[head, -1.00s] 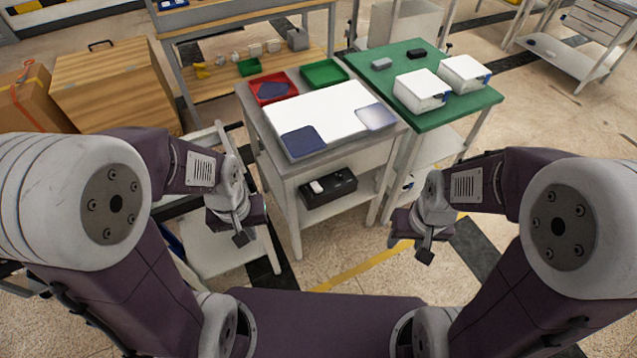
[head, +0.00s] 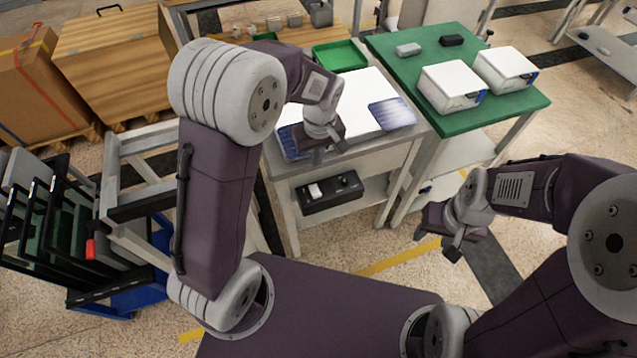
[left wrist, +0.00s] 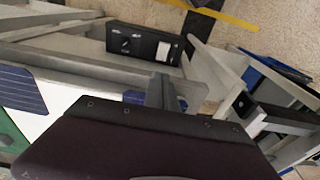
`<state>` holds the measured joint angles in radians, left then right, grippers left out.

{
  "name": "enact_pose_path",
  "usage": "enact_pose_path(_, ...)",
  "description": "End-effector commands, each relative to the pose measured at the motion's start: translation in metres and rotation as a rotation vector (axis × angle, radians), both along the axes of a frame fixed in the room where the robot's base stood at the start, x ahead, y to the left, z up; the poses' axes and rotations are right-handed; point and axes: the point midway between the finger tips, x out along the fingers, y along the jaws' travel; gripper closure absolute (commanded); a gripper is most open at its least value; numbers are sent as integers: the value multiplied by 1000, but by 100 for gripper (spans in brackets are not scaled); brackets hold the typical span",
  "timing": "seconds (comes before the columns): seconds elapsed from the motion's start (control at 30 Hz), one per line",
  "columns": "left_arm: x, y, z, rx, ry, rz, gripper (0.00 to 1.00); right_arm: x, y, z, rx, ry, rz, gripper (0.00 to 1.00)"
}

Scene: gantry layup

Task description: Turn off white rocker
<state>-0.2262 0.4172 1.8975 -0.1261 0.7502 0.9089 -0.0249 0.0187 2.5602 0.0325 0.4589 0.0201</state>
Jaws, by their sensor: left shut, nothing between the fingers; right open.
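The white rocker (head: 315,191) sits on the left part of a black box (head: 338,194) on the shelf below the white-topped table. In the left wrist view the rocker (left wrist: 164,51) is at the right end of the box (left wrist: 145,57), beside a dark round knob. I cannot tell which way the rocker is tipped. My left gripper (head: 318,157) is shut and empty, at the table's front edge, above and apart from the rocker. Its fingers also show in the left wrist view (left wrist: 160,91). My right gripper (head: 452,250) is open and empty, off to the right over the floor.
The table front edge (head: 350,160) overhangs the shelf. A green-topped table (head: 391,46) with white boxes stands at the right. A grey frame and a blue cart (head: 133,300) stand at the left. The floor in front of the shelf is mostly clear.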

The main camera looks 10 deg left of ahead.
Motion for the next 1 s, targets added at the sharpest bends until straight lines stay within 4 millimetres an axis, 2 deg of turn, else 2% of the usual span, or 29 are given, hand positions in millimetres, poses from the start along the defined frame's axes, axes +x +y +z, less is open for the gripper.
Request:
enact_pose_path(0.17, 0, 2, -23, 1, 5, 1, 100, 0, 0, -6, 0, 0, 0, 52)
enact_pose_path(0.53, 8, 7, -103, 0, 5, 1, 100, 0, 0, -20, 0, 0, 0, 52)
enact_pose_path(0.6, 4, 4, -114, 2, 5, -2, 100, 0, 0, -22, 0, 0, 0, 52)
enact_pose_path(0.8, -3, -1, -133, 1, 2, -1, 100, 0, 0, -26, 0, 0, 0, 52)
enact_pose_path(1.0, -4, -2, -136, 0, 0, 0, 100, 0, 0, -26, 0, 0, 0, 52)
